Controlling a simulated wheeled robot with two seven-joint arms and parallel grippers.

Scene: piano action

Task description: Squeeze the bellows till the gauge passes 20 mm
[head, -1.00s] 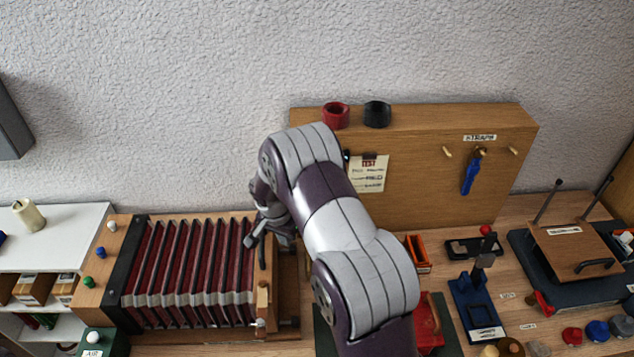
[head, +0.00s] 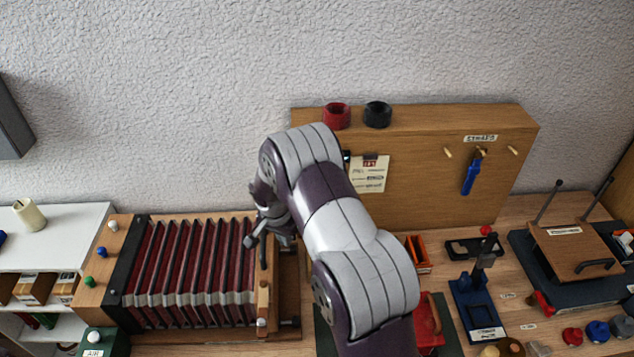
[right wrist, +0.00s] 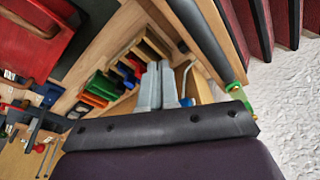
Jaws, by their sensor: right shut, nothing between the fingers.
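The bellows (head: 190,265) lies at the left in the head view, with dark red folds spread between a black frame at its left and a wooden end board (head: 263,297) at its right. A dark upright handle (head: 263,246) is on that end board. My right gripper (head: 250,241) is over the bellows' right end, close to the handle; I cannot tell if it touches. Its fingers (right wrist: 165,88) are shut and empty in the right wrist view, where red folds (right wrist: 262,22) show at the upper right. I cannot make out a gauge reading. My left gripper is out of view.
A green box (head: 108,342) with a white knob stands at the front left, by a white shelf (head: 60,235). A wooden board (head: 420,150) with a blue hanging tool stands behind my right arm. A blue stand (head: 478,308) and a press (head: 572,250) are at the right.

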